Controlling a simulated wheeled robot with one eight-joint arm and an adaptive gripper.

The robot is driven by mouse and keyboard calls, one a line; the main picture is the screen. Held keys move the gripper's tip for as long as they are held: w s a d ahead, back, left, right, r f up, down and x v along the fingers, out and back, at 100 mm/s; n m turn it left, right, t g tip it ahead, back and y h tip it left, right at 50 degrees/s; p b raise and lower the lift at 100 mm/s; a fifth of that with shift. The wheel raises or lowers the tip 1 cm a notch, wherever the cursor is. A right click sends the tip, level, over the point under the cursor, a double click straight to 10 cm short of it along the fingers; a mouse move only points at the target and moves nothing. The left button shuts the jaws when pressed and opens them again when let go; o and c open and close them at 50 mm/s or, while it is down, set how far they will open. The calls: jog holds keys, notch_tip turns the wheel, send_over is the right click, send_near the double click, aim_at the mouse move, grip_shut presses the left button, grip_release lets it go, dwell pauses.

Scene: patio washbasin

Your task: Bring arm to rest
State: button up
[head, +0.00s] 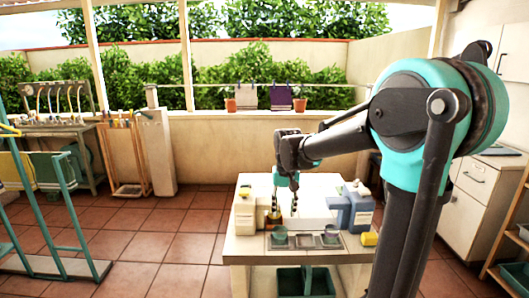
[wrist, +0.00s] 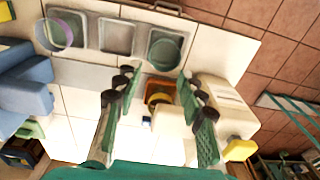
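My gripper (head: 284,203) hangs pointing down over the white washbasin table (head: 243,245), with its arm reaching in from the right. In the wrist view my gripper (wrist: 157,82) has its two green fingers spread apart. Nothing is held between them. I cannot tell the exact height between fingertips and container.
A cream bottle (head: 245,212) stands left of my gripper, and blue bottles (head: 352,208) stand to the right. A tray at the front edge holds a green cup (head: 279,236) and another cup (head: 331,234). A yellow cylinder (head: 369,239) lies at the right.

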jog(key=s+d+f+t, duration=0.1)
jog(key=s+d+f, duration=0.5)
jog(key=s, duration=0.3)
jog(key=s+d+f+t, duration=0.2)
jog(key=s+d+f, duration=0.4)
jog(key=s, duration=0.3)
jog(key=shift+s+d+f+t, duration=0.25)
jog(key=shift+s+f+t, duration=0.1)
jog(key=shift+f, duration=0.25)
